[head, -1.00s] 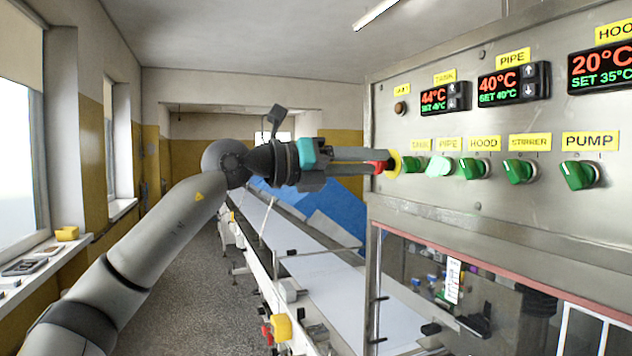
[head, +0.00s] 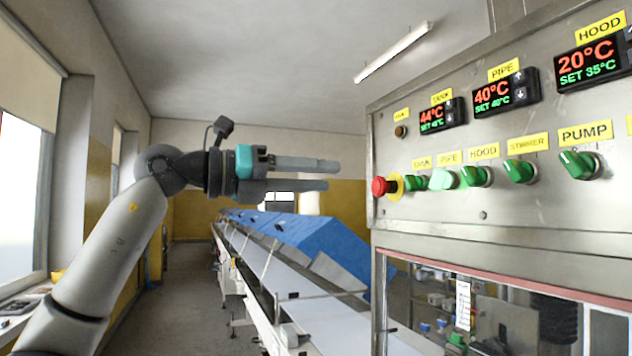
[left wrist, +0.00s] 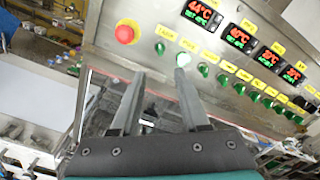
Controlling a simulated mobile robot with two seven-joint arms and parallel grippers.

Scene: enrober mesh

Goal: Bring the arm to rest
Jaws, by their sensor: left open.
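My left gripper (head: 333,175) is open and empty, pointing right toward the steel control panel (head: 470,210). Its fingertips stand apart from the panel, left of the red emergency stop button (head: 381,187) on its yellow ring. In the left wrist view the two fingers of my left gripper (left wrist: 158,80) are spread, with nothing between them. The red button (left wrist: 126,32) shows there beyond the left finger, clear of it. My right gripper is not in view.
Green knobs such as the pump knob (head: 578,165) and red-digit displays (head: 506,94) line the panel. A long white conveyor (head: 290,285) with blue covers (head: 320,240) runs back below my arm. A window (head: 22,200) and sill are at the left. The floor aisle (head: 180,300) is clear.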

